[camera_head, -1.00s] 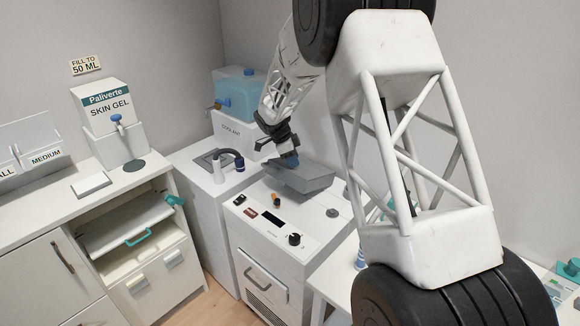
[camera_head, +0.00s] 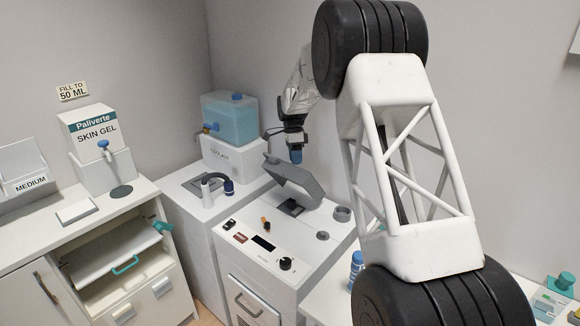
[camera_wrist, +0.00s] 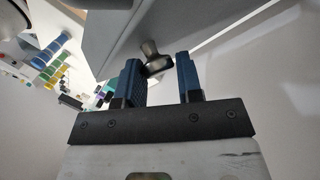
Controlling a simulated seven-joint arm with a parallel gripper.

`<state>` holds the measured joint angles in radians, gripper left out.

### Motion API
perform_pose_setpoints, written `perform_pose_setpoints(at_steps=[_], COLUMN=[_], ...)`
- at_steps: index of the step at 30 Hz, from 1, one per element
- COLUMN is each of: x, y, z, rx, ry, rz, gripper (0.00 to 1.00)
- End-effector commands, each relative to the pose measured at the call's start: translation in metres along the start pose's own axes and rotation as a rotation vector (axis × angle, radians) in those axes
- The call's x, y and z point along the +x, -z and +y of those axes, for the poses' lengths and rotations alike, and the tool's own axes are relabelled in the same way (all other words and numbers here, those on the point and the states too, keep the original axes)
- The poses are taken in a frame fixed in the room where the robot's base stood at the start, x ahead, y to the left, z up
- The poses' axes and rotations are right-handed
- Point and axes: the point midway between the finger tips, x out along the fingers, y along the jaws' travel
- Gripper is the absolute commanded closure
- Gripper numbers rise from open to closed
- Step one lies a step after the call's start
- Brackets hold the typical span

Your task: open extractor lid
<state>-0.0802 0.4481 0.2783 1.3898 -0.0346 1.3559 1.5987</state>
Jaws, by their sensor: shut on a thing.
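The extractor (camera_head: 262,262) is a white cabinet with dials and a small display on top. Its grey lid (camera_head: 296,184) stands tilted up, with a dark opening (camera_head: 291,208) showing beneath it. My gripper (camera_head: 296,155) points down at the lid's raised far side. In the wrist view, my gripper's blue fingers (camera_wrist: 161,80) are on either side of the lid's dark knob (camera_wrist: 154,62). The knob sits close to the left finger, with a gap visible on the right. The lid's grey underside or face (camera_wrist: 115,35) fills the upper left there.
A blue coolant tank (camera_head: 230,119) on a white box stands behind the extractor. My arm covers the right side.

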Motion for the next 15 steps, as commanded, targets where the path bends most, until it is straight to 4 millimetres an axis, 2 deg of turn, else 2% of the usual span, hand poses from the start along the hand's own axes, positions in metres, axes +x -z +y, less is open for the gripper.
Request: perform_pose_setpoints(at_steps=[3,15], x=[-0.002,-0.011], y=[0.006,0.022], z=[-0.01,-0.021], rx=[-0.019,-0.024], ry=[-0.043,-0.053], rz=[-0.05,-0.055], gripper=[1.0,1.0])
